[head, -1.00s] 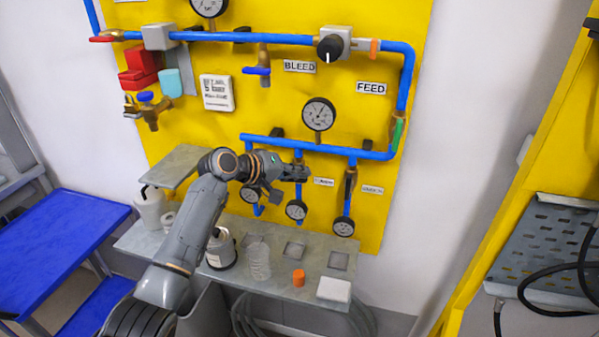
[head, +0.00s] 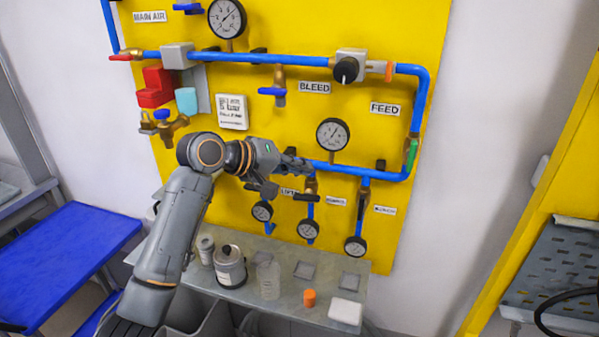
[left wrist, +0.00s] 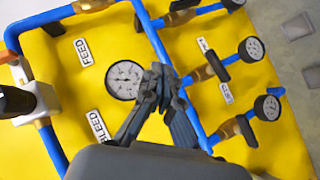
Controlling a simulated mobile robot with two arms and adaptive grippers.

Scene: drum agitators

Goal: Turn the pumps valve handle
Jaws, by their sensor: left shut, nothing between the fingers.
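The yellow panel (head: 420,120) carries three lower valves in a row, each on a short pipe with a gauge below. The middle valve (head: 307,191) has a dark handle and a small label (head: 337,202) at its right that seems to read PUMPS. This handle also shows in the left wrist view (left wrist: 217,65). My left gripper (head: 302,165) is shut and empty, just above the middle valve and in front of the blue pipe. In the left wrist view its fingertips (left wrist: 165,78) appear apart from the handle, beside the large gauge. My right gripper is out of view.
The other lower valves stand close by: the left one's handle (left wrist: 247,130) and the right one (head: 365,186). The FEED gauge (head: 333,134) is near my fingers. A shelf (head: 270,303) below holds jars, an orange cap and a white block. A blue table (head: 55,255) stands left.

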